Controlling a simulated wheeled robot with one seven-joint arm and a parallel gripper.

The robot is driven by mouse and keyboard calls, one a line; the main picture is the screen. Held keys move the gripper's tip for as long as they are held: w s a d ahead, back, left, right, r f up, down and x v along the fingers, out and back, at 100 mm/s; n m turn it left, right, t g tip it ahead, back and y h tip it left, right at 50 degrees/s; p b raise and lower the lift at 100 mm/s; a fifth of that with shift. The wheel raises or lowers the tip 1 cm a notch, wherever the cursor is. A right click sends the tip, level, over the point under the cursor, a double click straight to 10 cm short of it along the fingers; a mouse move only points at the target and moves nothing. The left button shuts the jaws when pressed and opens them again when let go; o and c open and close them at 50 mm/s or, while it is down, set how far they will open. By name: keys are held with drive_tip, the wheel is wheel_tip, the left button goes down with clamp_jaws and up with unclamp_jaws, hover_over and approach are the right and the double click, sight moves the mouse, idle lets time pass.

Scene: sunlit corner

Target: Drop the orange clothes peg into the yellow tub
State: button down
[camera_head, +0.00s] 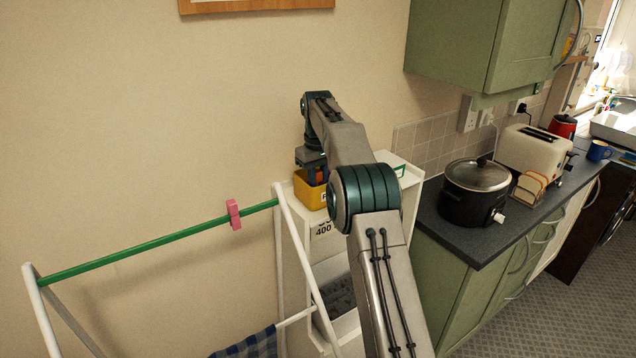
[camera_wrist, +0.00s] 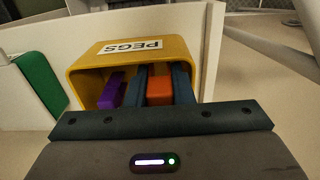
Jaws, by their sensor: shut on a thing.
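The yellow tub (camera_head: 305,194), labelled PEGS, stands on top of a white shelf unit (camera_head: 298,240) by the wall. In the wrist view the tub (camera_wrist: 88,62) shows its open mouth, with a purple peg (camera_wrist: 111,91) inside. My gripper (camera_wrist: 160,84) is shut on the orange clothes peg (camera_wrist: 159,91). The fingertips and the peg are at the tub's mouth and appear to reach inside it; the exact depth is hard to tell. In the head view my gripper (camera_head: 316,173) is over the tub, and my arm partly hides the tub.
A pink peg (camera_head: 233,214) is clipped on the green rail (camera_head: 150,245) of a white drying rack, left of the shelf. A green item (camera_wrist: 42,84) stands beside the tub. The counter at right holds a slow cooker (camera_head: 474,193) and a toaster (camera_head: 530,150).

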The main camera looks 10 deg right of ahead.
drive_tip(key=shift+f, duration=0.5)
drive_tip(key=shift+f, duration=0.65)
drive_tip(key=c, duration=1.5)
unclamp_jaws()
drive_tip(key=shift+c, duration=0.2)
drive_tip(key=shift+r, duration=0.15)
